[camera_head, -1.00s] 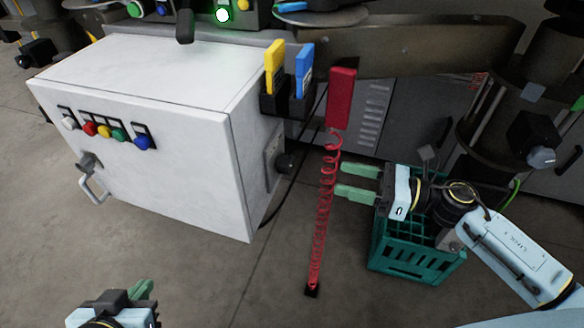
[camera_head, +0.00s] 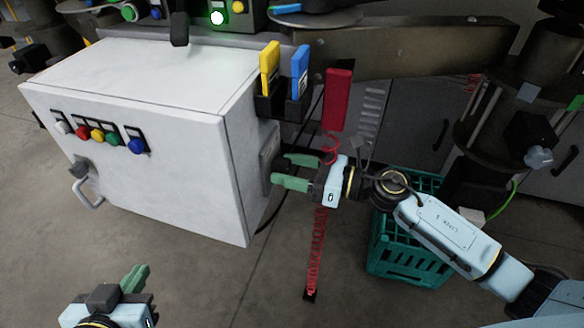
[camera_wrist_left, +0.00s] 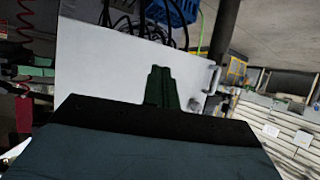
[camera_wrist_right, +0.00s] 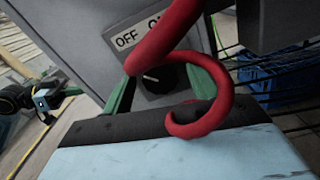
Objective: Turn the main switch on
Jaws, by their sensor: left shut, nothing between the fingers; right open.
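The main switch is a black rotary knob (camera_wrist_right: 168,84) on a grey plate (camera_head: 268,148) on the white cabinet's (camera_head: 150,85) right side. The right wrist view shows an OFF label (camera_wrist_right: 125,40); the lettering beside it is partly hidden by a red coil. The knob's white mark points left, towards the OFF side. My right gripper (camera_head: 283,171) is open, its green fingers pointing at the switch, one on each side of the knob in the right wrist view (camera_wrist_right: 162,90). Contact cannot be told. My left gripper (camera_head: 138,275) is shut and empty, low at left, also in its wrist view (camera_wrist_left: 158,85).
A red coiled cord (camera_head: 316,250) hangs below a red block (camera_head: 338,98) and crosses close before my right wrist camera. A teal crate (camera_head: 405,262) stands on the floor under my right arm. Yellow (camera_head: 270,68) and blue (camera_head: 300,72) items sit in a black holder above the switch.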

